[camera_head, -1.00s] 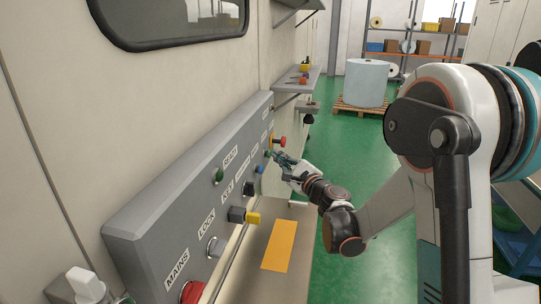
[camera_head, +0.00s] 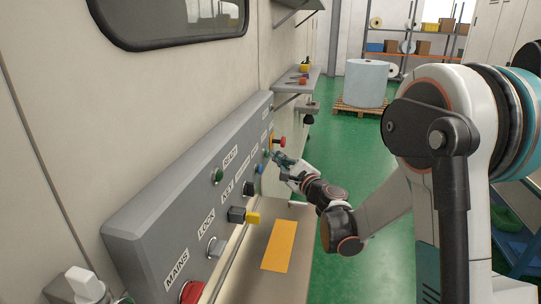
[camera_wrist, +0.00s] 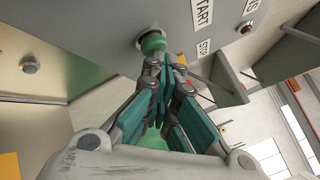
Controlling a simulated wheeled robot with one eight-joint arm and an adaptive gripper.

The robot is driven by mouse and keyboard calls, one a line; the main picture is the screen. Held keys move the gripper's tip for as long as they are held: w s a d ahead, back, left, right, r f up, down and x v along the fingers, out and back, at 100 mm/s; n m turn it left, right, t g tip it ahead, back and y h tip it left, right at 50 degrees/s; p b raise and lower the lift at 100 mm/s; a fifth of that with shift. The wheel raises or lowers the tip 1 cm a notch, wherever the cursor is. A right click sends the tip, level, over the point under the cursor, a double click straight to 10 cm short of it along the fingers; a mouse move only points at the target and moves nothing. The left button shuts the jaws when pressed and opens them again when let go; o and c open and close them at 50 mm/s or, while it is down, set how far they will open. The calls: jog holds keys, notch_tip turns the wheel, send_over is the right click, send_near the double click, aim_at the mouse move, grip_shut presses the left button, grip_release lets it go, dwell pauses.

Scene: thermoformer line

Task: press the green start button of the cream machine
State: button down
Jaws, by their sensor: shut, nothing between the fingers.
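The cream machine (camera_head: 165,75) stands on the left with a long grey control panel (camera_head: 150,215). In the wrist view the round green start button (camera_wrist: 153,42) sits in a dark collar beside the START label (camera_wrist: 203,12). In the head view the button (camera_head: 266,154) is small, near the far end of the panel. My gripper (camera_head: 277,156) is just in front of it, fingers pointing at the panel. In the wrist view my gripper (camera_wrist: 168,66) is shut and empty, its tips just below the button and partly over its lower edge. I cannot tell whether they touch.
Along the panel are a green READY lamp (camera_head: 218,175), a yellow-tabbed key switch (camera_head: 252,217) and a red mains knob (camera_head: 192,292). A red knob (camera_head: 281,142) sticks out beyond my gripper. A ledge (camera_head: 292,235) runs below.

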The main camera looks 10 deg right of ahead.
jog(key=shift+s+d, duration=0.35)
jog(key=shift+d, duration=0.45)
jog(key=shift+d, duration=0.1)
jog(key=d, duration=0.1)
jog(key=s+d, duration=0.1)
jog(key=d, duration=0.1)
jog(key=s+d, duration=0.1)
jog(key=shift+d+b, duration=0.25)
jog(key=shift+b, duration=0.1)
dwell(0.4)
